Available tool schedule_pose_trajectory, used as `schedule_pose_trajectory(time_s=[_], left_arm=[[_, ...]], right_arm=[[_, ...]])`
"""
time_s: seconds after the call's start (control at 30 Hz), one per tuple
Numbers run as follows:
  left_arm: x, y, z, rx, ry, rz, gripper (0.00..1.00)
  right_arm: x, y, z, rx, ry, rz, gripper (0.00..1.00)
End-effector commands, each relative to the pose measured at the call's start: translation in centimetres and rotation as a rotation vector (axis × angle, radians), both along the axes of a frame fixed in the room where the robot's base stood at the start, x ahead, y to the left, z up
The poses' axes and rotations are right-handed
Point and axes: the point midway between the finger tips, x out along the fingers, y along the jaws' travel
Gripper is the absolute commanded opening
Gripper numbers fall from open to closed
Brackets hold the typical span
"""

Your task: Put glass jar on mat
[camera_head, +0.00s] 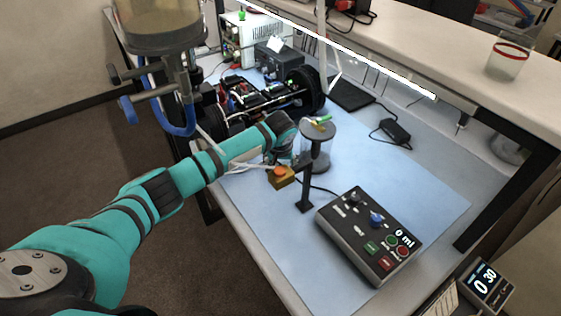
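A clear glass jar (507,64) with a red band near its rim stands upright on the pale raised shelf at the upper right. A light blue mat (420,180) covers much of the workbench. My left arm reaches in from the left over the mat, and its gripper (300,152) is at a clear cylinder (318,158) with a grey round top. The wrist hides most of the gripper's fingers, so I cannot tell whether they touch the cylinder. The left gripper is far from the jar on the shelf. My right gripper is not in view.
A black control box (370,234) showing "0 ml" stands at the mat's front. A black post (306,190) and an orange-topped yellow block (281,175) are close to my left gripper. A wheeled machine (250,100) fills the back left. The mat's right side is mostly clear.

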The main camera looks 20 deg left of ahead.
Motion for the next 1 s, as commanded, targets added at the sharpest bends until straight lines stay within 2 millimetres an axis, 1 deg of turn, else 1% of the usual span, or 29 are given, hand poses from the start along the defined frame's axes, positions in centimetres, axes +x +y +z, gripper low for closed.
schedule_pose_trajectory(time_s=[0.07, 0.1, 0.27, 0.3, 0.53, 0.67, 0.77, 1.0], left_arm=[[0.0, 0.0, -0.2, -0.001, 0.000, 0.000, 0.24], [0.0, 0.0, -0.3, 0.000, 0.000, 0.000, 0.65], [0.0, 0.0, -0.2, 0.000, 0.000, 0.000, 0.86], [0.0, 0.0, -0.2, 0.000, 0.000, 0.000, 0.88], [0.0, 0.0, -0.2, 0.000, 0.000, 0.000, 0.88], [-0.1, -0.1, 0.4, -0.001, 0.000, 0.000, 0.88], [-0.6, -0.3, 1.7, -0.002, -0.003, -0.001, 0.88], [-2.4, -1.1, 6.4, -0.001, -0.005, -0.002, 0.88]], right_arm=[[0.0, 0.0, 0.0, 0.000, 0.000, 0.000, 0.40], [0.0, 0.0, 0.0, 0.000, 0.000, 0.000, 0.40], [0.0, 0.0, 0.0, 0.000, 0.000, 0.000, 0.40], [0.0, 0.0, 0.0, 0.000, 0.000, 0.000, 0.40], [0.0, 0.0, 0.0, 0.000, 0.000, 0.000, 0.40], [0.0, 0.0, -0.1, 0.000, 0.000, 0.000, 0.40], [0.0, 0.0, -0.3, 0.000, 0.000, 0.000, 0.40], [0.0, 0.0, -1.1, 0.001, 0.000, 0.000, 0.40]])
